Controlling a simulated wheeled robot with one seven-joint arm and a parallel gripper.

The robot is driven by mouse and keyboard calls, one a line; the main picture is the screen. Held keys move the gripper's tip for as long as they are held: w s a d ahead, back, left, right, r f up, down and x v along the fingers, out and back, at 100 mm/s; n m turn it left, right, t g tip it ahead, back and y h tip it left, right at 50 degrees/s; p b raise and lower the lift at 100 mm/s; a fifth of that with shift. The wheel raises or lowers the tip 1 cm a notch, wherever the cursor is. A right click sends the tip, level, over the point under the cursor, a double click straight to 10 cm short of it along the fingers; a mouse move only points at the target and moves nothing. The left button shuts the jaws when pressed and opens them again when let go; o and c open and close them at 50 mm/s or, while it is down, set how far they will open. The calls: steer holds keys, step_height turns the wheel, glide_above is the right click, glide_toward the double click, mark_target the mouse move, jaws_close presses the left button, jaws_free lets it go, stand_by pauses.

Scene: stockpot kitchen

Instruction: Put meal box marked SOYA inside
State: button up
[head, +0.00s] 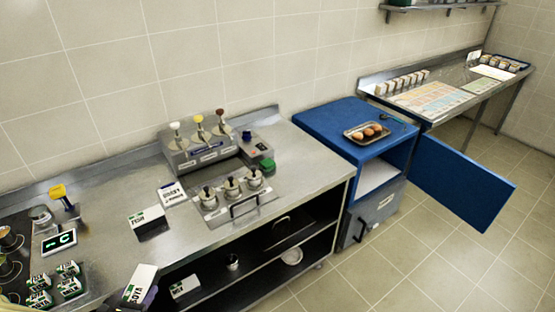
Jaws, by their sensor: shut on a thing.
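The meal box marked SOYA (140,283) is white with a dark side and shows at the bottom left of the head view. My gripper (149,298) is at its lower right side, shut on it; most of the gripper is cut off by the picture edge. The box is tilted in front of the steel counter's front edge. A blue cabinet (338,124) stands right of the counter. Its blue door (463,188) is swung open to the right, showing an open compartment with a pale shelf (376,175). No other opening is marked in view.
Several small boxes (54,284) stand at lower left. A tray of round brown items (367,131) sits on the cabinet. The floor (430,250) before the cabinet is clear.

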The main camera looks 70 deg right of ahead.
steer(key=a+f+n+t+y+b, duration=0.2)
steer(key=a+f+n+t+b, duration=0.2)
steer(key=a+f, duration=0.4)
step_height(320, 180, down, 4)
steer(key=shift+f+y, duration=0.2)
steer(key=shift+y, duration=0.1)
steer(key=shift+w+a, duration=0.1)
steer(key=shift+w, duration=0.05)
